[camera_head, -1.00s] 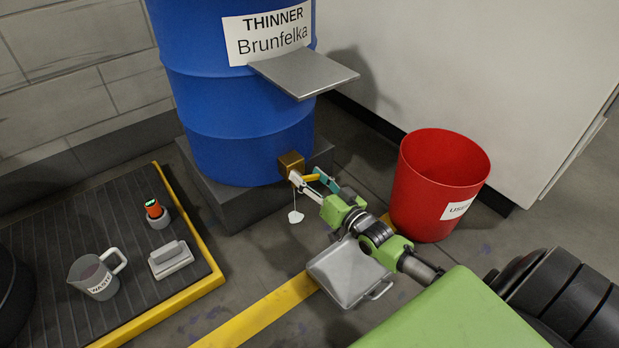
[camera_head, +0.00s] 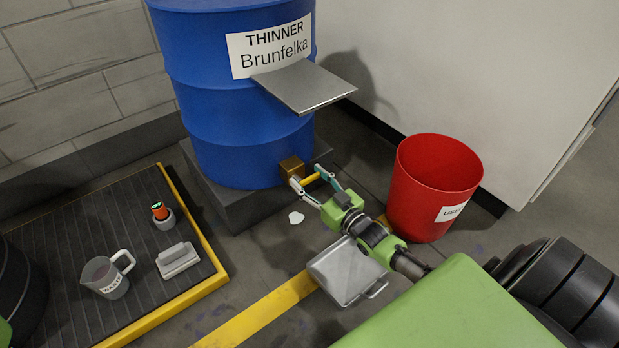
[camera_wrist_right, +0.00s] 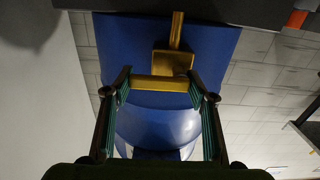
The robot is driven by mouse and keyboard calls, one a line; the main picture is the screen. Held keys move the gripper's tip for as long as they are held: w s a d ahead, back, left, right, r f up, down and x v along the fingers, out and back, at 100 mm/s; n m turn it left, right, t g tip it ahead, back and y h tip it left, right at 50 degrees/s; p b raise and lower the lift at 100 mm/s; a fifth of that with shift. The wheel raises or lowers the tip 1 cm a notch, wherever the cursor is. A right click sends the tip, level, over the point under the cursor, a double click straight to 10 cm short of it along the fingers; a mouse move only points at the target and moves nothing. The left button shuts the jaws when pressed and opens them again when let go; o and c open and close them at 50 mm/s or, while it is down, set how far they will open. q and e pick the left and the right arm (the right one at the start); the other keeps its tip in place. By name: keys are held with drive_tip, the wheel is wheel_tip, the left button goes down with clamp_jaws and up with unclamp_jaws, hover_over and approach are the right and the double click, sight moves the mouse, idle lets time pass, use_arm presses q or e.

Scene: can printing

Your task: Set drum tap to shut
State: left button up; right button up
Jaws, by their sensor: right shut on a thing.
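The blue thinner drum (camera_head: 245,95) stands on a dark grey plinth. Its brass tap (camera_head: 291,168) sits low on the drum, with a yellow lever (camera_head: 311,179). My right gripper (camera_head: 310,182) is shut on the lever, with one finger at each end of it. In the right wrist view the lever (camera_wrist_right: 158,83) lies crosswise between the fingers (camera_wrist_right: 158,90), beside the tap body (camera_wrist_right: 172,62). No liquid stream shows below the tap. A small pale puddle (camera_head: 296,218) lies on the floor. My left gripper is not in view.
A red bin (camera_head: 430,190) stands right of my right gripper. A grey metal tray (camera_head: 345,272) lies on the floor below my right wrist. A dark ribbed mat with a yellow edge (camera_head: 212,278) holds a waste jug (camera_head: 106,278). A metal shelf (camera_head: 305,85) juts from the drum.

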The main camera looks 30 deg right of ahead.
drive_tip(key=o, duration=1.1)
drive_tip(key=shift+d, duration=0.1)
drive_tip(key=shift+s, duration=0.15)
drive_tip(key=s, duration=0.7)
drive_tip(key=s+d, duration=0.1)
drive_tip(key=s, duration=0.3)
drive_tip(key=shift+s, duration=0.35)
